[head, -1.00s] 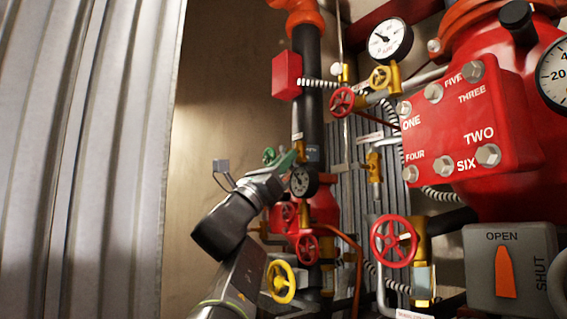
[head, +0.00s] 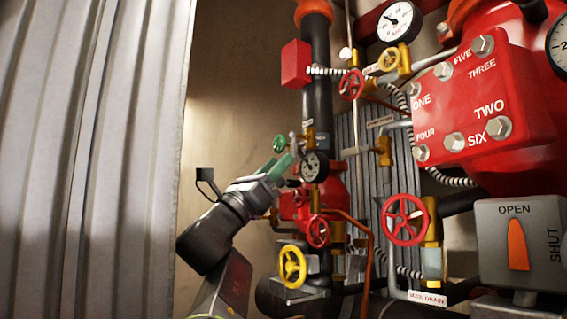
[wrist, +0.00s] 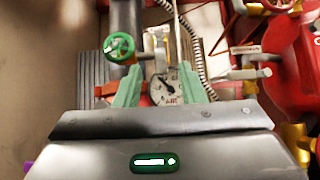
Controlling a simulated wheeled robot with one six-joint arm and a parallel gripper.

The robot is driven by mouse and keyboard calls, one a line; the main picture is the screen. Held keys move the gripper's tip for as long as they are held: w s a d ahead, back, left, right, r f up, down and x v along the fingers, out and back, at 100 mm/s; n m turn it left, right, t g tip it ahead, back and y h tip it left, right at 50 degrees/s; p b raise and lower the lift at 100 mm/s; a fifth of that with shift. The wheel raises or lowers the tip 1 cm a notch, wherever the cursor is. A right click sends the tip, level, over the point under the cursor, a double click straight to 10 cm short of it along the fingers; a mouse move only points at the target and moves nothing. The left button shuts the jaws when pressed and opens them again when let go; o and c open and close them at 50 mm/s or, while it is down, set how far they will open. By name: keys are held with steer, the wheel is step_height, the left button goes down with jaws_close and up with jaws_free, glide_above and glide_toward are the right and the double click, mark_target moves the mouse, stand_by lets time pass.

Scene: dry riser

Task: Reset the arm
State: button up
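My gripper (head: 281,166) is at the lower left of the pipework in the head view, in front of the black vertical pipe. In the wrist view its two green fingers (wrist: 159,88) stand apart, with nothing held between them. A small round gauge (head: 314,166) is just right of the fingertips in the head view. In the wrist view that gauge (wrist: 164,89) shows between the fingers, beyond them. A green handwheel (head: 279,143) is just above the fingers; it also shows in the wrist view (wrist: 119,46), above the left finger. I cannot tell whether the fingers touch anything.
A yellow handwheel (head: 292,266) sits below my gripper. Red handwheels (head: 404,220) and a large red valve body (head: 470,110) with bolts are to the right. A grey OPEN/SHUT box (head: 518,243) is lower right. A corrugated metal panel (head: 85,150) stands left.

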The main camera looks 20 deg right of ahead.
mark_target(294, 148)
steer(key=shift+s+a+f, duration=0.1)
steer(key=shift+a+f, duration=0.05)
steer(key=shift+a, duration=0.05)
steer(key=p+x, duration=0.3)
steer(key=x, duration=0.5)
steer(key=shift+a, duration=0.1)
steer(key=n+t+y, duration=0.1)
steer(key=n+t, duration=0.1)
steer(key=n, duration=0.1)
steer(key=shift+s+t, duration=0.2)
steer(key=shift+t, duration=0.1)
steer(key=shift+s+a+f+n+t, duration=0.15)
steer(key=shift+a+f+t, duration=0.05)
steer(key=shift+f, duration=0.15)
steer(key=shift+s+a+f+n+t, duration=0.15)
steer(key=shift+s+a+f+t, duration=0.05)
steer(key=shift+f, duration=0.1)
steer(key=shift+w+a+f, duration=0.15)
steer(key=shift+a+f, duration=0.05)
